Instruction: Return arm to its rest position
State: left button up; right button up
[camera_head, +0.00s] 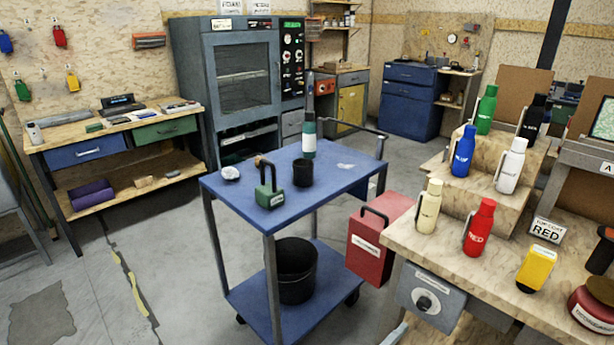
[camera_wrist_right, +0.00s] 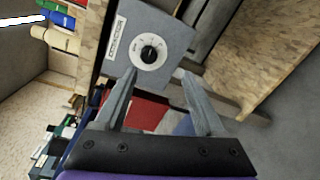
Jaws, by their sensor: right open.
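My right gripper (camera_wrist_right: 160,73) is open, with its two grey fingers spread apart and nothing between them in the right wrist view. Beyond its fingertips is a grey box with a round dial (camera_wrist_right: 148,52), mounted on the front of the wooden workbench. The same dial box (camera_head: 426,299) shows at lower right in the head view. A small pale piece at the bottom edge there, below the dial box, may be part of my right gripper; I cannot tell. My left gripper is not in view.
A wooden bench (camera_head: 437,247) at right carries several bottles. A red case (camera_head: 372,252) stands between it and a blue cart (camera_head: 340,180) holding a green-white bottle, a black cup and a green lock-shaped item. Floor (camera_head: 170,260) left of the cart is clear.

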jog(key=s+d+f+m+g+y, duration=0.25)
jog(key=s+m+g+y, duration=0.25)
jog(key=s, duration=0.4)
jog(key=s+a+m+g+y, duration=0.1)
jog(key=s+a+m+y, duration=0.7)
jog(key=s, duration=0.5)
pick_arm(q)
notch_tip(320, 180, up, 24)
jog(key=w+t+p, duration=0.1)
jog(key=p, duration=2)
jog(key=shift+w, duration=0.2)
pick_arm(e)
notch_tip(320, 180, up, 24)
jog(key=w+a+n, duration=0.1)
jog(key=shift+w+a+t, duration=0.15)
jog(key=shift+w+t, duration=0.25)
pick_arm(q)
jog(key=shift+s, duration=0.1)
pick_arm(e)
jog(key=shift+s+r, duration=0.1)
jog(key=shift+c, duration=0.3)
